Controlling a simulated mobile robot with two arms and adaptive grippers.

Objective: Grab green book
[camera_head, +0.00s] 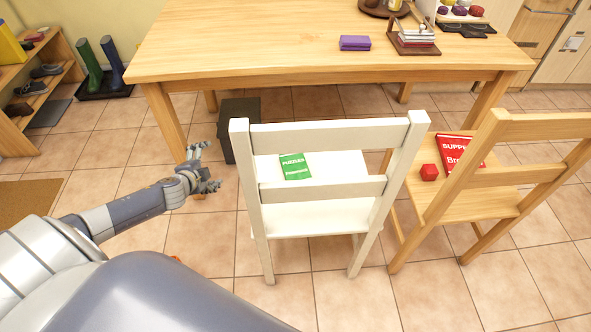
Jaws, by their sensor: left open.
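The green book (295,167) lies flat on the seat of the white chair (330,223). Its cover shows the word "PUZZLES", and the chair's lower back slat hides part of its near edge. My left gripper (208,165) is open and empty, to the left of the white chair and apart from the book. The chair's back stands between my side and the book. My right gripper is not in view.
A wooden table (250,68) stands behind the chairs, with a purple folded item (355,43) on it. A dark bin (226,150) stands beside the white chair.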

